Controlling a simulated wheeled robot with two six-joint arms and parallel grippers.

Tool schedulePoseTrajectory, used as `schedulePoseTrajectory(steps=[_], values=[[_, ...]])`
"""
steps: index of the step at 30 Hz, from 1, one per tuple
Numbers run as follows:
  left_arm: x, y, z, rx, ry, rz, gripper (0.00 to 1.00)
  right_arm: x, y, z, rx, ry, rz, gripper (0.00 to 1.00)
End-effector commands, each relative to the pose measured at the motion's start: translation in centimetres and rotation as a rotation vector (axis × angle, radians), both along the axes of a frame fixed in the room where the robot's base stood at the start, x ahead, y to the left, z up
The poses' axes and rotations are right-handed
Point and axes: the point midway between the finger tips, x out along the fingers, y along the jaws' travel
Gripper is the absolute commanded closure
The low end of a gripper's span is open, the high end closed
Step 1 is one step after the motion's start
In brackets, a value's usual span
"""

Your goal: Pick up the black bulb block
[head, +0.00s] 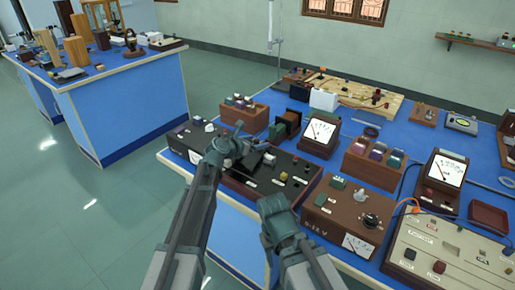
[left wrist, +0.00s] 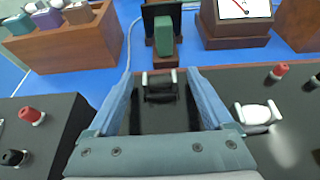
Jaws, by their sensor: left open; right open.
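The black bulb block (left wrist: 160,90) appears as a small black block with pale ends on a dark panel box (left wrist: 290,130). In the left wrist view it lies between the two fingers of my left gripper (left wrist: 160,76), which is open around it with gaps at the sides; I cannot tell whether they touch. In the head view my left gripper (head: 238,138) is over the dark panel box (head: 285,172) and hides the block. My right gripper (head: 272,204) is open and empty, in front of the bench edge.
A white block (left wrist: 258,114) sits right of the left gripper on the panel. A green block (left wrist: 164,38) stands just beyond. A wooden rack (head: 244,112) with coloured blocks, meters (head: 320,134) and a brown box (head: 345,208) crowd the blue bench. Another bench (head: 120,95) stands at left, with open floor between.

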Motion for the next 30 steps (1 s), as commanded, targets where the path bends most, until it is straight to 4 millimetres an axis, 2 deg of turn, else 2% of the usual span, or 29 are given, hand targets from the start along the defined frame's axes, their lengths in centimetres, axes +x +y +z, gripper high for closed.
schedulePoseTrajectory(steps=[7,21,30], values=[[0.28,-0.20,-0.13,0.000,0.000,0.000,0.15,0.00,0.00,-0.13,0.000,0.000,0.000,0.50],[0.27,-0.17,-0.13,0.000,0.000,0.001,1.00,0.00,0.00,-0.13,0.000,0.000,0.000,0.50],[0.29,-0.17,-0.01,0.000,0.000,0.001,1.00,0.00,0.00,-0.01,0.000,0.000,0.000,0.50]])
